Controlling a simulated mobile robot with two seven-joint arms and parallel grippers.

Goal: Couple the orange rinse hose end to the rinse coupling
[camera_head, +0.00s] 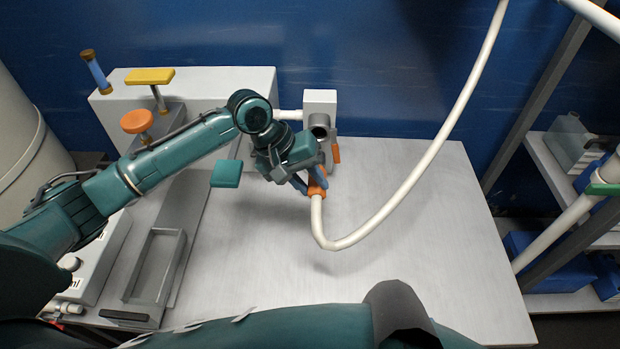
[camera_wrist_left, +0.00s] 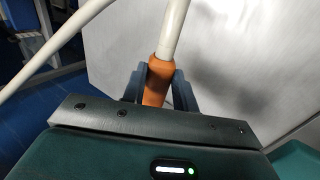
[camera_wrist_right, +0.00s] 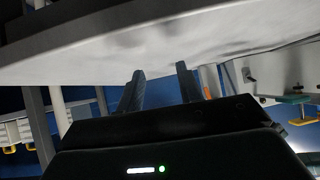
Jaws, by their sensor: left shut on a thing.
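The orange hose end (camera_head: 317,188) is on the tip of a white hose (camera_head: 409,188). My left gripper (camera_head: 308,186) is shut on it, above the table and just in front of the rinse coupling. In the left wrist view the orange end (camera_wrist_left: 157,82) sits between the two fingers. What looks like the rinse coupling (camera_head: 320,122) is a grey round socket on a pale upright block, with an orange lever (camera_head: 336,153) below it. The hose end is apart from the socket. My right gripper (camera_wrist_right: 160,88) is open and empty in the right wrist view, under a pale slab edge.
The grey table (camera_head: 420,260) is mostly clear to the right. An orange knob (camera_head: 136,121), a yellow handle (camera_head: 150,76) and a blue handle (camera_head: 97,72) stand at the back left. A shallow metal tray (camera_head: 157,265) lies at the left. The hose loops up to the top right.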

